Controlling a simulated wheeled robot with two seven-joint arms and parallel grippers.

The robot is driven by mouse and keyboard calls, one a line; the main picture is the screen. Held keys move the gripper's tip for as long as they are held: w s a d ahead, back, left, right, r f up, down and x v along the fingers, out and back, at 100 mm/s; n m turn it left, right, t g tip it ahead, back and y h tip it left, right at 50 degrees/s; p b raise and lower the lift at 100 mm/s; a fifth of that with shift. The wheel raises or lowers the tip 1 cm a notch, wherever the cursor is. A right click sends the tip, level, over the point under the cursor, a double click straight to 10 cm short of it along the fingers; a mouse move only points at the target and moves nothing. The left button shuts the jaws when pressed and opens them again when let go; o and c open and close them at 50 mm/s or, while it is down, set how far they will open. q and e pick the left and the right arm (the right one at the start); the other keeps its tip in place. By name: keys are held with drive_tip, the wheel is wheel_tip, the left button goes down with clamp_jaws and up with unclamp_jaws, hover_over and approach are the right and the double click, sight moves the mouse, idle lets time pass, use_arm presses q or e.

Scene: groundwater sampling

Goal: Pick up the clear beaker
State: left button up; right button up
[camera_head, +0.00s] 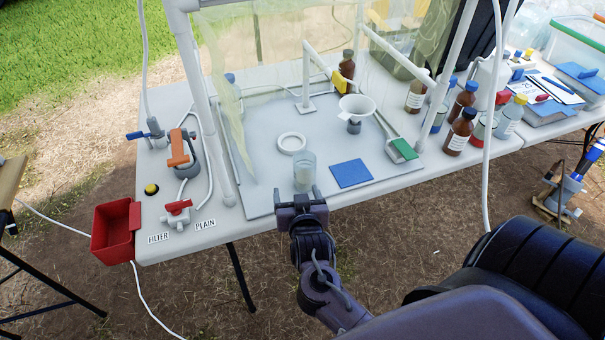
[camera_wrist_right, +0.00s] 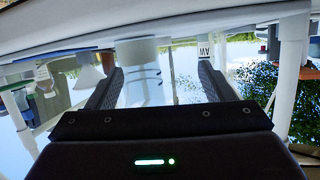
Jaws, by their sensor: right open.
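The clear beaker (camera_head: 305,172) stands upright on the grey board (camera_head: 263,195), near its front edge. My right gripper (camera_head: 302,197) is open just in front of the beaker, on the near side. In the right wrist view, which is upside down, the beaker (camera_wrist_right: 143,82) shows between the two spread fingers of the gripper (camera_wrist_right: 158,82). I cannot tell whether either finger touches it. My left gripper is not in view.
A white ring (camera_head: 292,143) lies behind the beaker, and a blue square (camera_head: 351,173) lies to its right. A white funnel (camera_head: 357,105) stands farther back. A frame post (camera_head: 216,150) rises on the left. Brown bottles (camera_head: 460,132) stand at the right.

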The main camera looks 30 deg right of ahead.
sight(305, 158)
drive_tip(key=d+h, duration=0.1)
drive_tip(key=r+m+t+h, duration=0.1)
drive_tip(key=h, duration=0.1)
drive_tip(key=d+r+h, duration=0.1)
drive_tip(key=shift+s+d+r+m, duration=0.1)
drive_tip(key=shift+s+d+m, duration=0.05)
drive_tip(key=shift+d+m, duration=0.15)
drive_tip(key=shift+d+r+h, duration=0.1)
drive_tip(key=shift+d+h, duration=0.05)
drive_tip(key=shift+h, duration=0.25)
drive_tip(key=x, duration=0.5)
drive_tip(key=a+p+x, duration=0.1)
drive_tip(key=x, duration=0.1)
drive_tip(key=shift+w+d+r, duration=0.2)
drive_tip(key=shift+w+d, duration=0.05)
drive_tip(key=shift+w, duration=0.35)
drive_tip(key=c, duration=1.1)
